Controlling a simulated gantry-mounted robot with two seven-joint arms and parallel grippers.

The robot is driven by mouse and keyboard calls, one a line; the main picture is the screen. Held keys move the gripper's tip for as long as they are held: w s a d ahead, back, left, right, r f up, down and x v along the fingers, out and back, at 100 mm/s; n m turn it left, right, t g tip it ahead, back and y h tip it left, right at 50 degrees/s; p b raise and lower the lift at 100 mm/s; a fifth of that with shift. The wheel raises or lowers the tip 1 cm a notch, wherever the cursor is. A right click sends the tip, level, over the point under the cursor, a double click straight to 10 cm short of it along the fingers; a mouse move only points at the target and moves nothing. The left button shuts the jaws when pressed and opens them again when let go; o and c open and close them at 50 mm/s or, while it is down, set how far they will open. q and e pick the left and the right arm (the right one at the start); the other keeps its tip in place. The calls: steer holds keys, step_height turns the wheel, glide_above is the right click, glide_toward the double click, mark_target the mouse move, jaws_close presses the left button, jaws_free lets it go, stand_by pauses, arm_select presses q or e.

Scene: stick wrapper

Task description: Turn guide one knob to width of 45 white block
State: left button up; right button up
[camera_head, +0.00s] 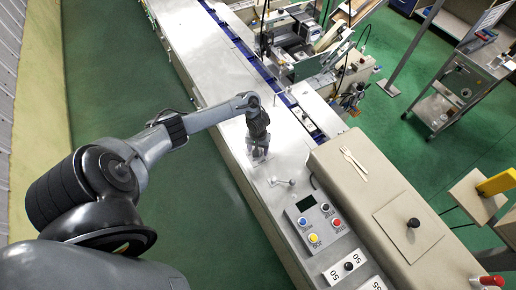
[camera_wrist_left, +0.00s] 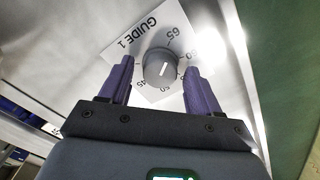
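The guide one knob (camera_wrist_left: 160,68) is a round grey dial with a white pointer line, on a white label (camera_wrist_left: 135,50) reading "GUIDE 1". Numbers ring it; 65 and 45 are readable, and others are partly hidden. The pointer runs roughly upward in the left wrist view. My left gripper (camera_wrist_left: 159,76) is open, with one purple finger on each side of the knob and visible gaps between. In the head view my left gripper (camera_head: 258,153) points down over the machine's metal top and hides the knob. I cannot pick out a white block marked 45. My right gripper is not in view.
A control box (camera_head: 314,221) with coloured buttons and a white numbered plate (camera_head: 345,267) with a black knob lie nearer me on the machine. A small metal lever (camera_head: 283,182) stands near my gripper.

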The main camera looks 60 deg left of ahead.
arm_select(q)
steer(key=c, duration=0.9)
steer(key=shift+c, duration=0.2)
steer(key=shift+r+m, duration=0.1)
steer(key=shift+m, duration=0.2)
